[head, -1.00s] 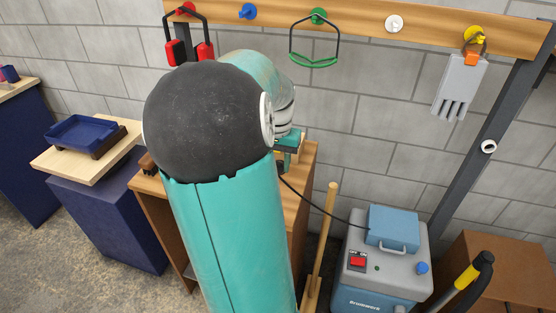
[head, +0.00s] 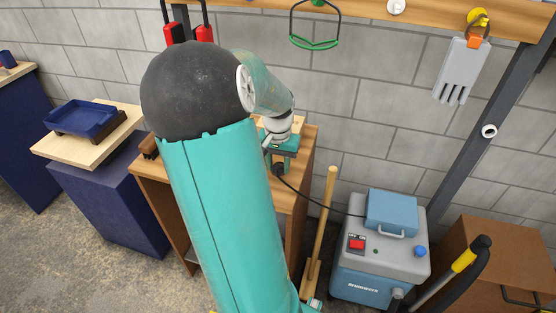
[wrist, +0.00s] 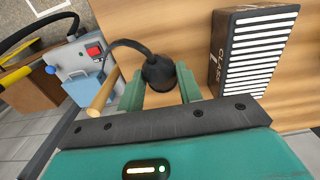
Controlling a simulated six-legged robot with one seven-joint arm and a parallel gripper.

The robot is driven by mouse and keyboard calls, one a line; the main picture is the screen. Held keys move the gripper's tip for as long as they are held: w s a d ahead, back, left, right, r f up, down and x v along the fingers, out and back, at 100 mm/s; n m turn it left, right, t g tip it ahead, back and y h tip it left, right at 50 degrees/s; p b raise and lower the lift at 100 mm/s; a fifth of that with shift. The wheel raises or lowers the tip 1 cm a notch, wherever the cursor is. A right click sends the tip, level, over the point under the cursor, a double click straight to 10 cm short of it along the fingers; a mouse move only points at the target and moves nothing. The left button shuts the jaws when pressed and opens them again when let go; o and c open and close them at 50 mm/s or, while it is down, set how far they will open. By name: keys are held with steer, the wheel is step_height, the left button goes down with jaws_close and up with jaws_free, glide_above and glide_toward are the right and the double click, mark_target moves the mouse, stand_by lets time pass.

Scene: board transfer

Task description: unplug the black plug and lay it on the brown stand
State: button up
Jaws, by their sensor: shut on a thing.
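The black plug (wrist: 158,72) is round with a dark cable leaving its top in the wrist view. My gripper (wrist: 159,88) is shut on it, with one green finger on each side. In the head view my gripper (head: 277,156) is low over the wooden bench, with the plug (head: 278,169) just below it. Whether the plug is still seated in a socket is hidden. A brown block (head: 149,146), which looks like the brown stand, is at the bench's left edge, partly behind my arm.
The cable runs right to a grey and blue machine (head: 380,255) with a red switch. A wooden handle (head: 323,225) leans beside the bench (head: 155,195). A black box with white stripes (wrist: 252,55) is close right of my gripper. A blue tray (head: 85,121) is farther left.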

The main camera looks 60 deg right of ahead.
mark_target(278, 164)
steer(key=o, duration=1.1)
step_height(278, 164, up, 14)
steer(key=shift+f, duration=0.1)
stand_by(0.5)
steer(key=w+a+r+n+t, duration=0.1)
steer(key=w+a+n, duration=0.3)
steer(key=a, duration=0.6)
steer(key=w+a+r+n+t, duration=0.1)
steer(key=w+a+n+t, duration=0.15)
steer(key=a, duration=0.75)
steer(key=w+a+r+n, duration=0.1)
steer(key=w+a+n, duration=0.35)
steer(key=a, duration=0.45)
steer(key=s+a+n, duration=0.1)
steer(key=a, duration=0.3)
steer(key=s+a+n+t, duration=0.1)
steer(key=a+n, duration=0.1)
steer(key=a, duration=0.2)
steer(key=s+a+n+t, duration=0.1)
steer(key=a+n, duration=0.1)
steer(key=a, duration=0.3)
steer(key=shift+s+f, duration=0.3)
steer(key=shift+f, duration=0.1)
